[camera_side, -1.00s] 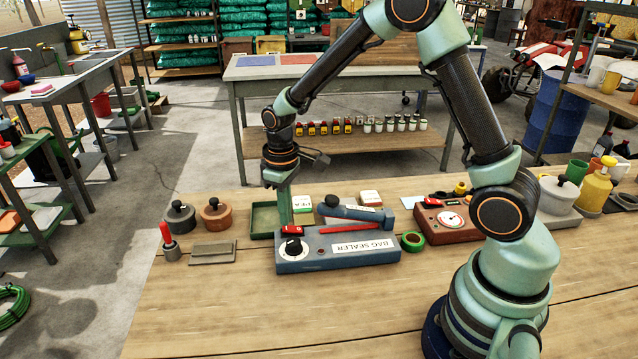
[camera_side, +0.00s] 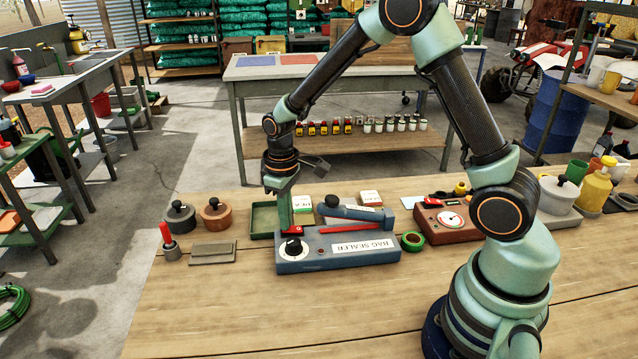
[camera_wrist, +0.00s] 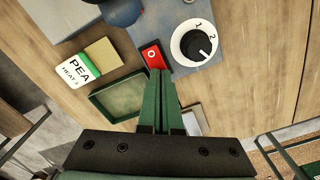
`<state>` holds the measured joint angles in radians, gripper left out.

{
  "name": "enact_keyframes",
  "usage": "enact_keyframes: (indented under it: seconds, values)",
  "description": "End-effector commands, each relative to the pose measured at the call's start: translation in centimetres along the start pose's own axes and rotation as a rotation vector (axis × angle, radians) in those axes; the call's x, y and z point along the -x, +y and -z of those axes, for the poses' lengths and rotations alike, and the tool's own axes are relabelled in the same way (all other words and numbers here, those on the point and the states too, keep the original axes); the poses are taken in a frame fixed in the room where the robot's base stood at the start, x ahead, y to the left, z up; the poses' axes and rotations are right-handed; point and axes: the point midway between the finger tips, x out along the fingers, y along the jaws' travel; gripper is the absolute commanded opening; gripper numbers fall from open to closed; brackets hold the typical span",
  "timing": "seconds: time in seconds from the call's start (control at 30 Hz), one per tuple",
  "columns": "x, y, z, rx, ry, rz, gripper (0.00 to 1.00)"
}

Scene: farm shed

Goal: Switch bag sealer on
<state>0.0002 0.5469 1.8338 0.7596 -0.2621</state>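The bag sealer (camera_side: 345,258) is a blue-grey box on the wooden bench, with a lever arm on top and a white label on its front. Its red rocker switch (camera_wrist: 152,56) shows near the middle of the wrist view, marked "O", beside a white dial (camera_wrist: 195,43) with a black knob. My gripper (camera_wrist: 160,76) has its two green fingers side by side with nothing seen between them, tips at the near edge of the switch. In the side view my gripper (camera_side: 290,228) reaches down to the switch, and its fingertips partly hide it. Whether they touch it is unclear.
Two lidded pots (camera_side: 215,216), a red-handled tool (camera_side: 168,241) and a grey plate (camera_side: 213,252) are to the left. A roll of green tape (camera_side: 412,242) and a red scale (camera_side: 440,226) are at right. The front of the bench is clear.

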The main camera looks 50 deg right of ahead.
Motion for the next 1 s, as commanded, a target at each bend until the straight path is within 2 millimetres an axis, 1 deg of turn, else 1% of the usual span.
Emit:
enact_keyframes:
  seconds: [0.23, 0.37, 1.0]
  values:
    - [-0.4, 0.0, -0.1, 0.000, -0.003, 0.001, 0.00]
    - [-0.3, 0.0, -0.1, 0.000, -0.003, 0.001, 0.00]
    - [4.3, 0.0, 0.0, 0.000, 0.001, 0.000, 0.00]
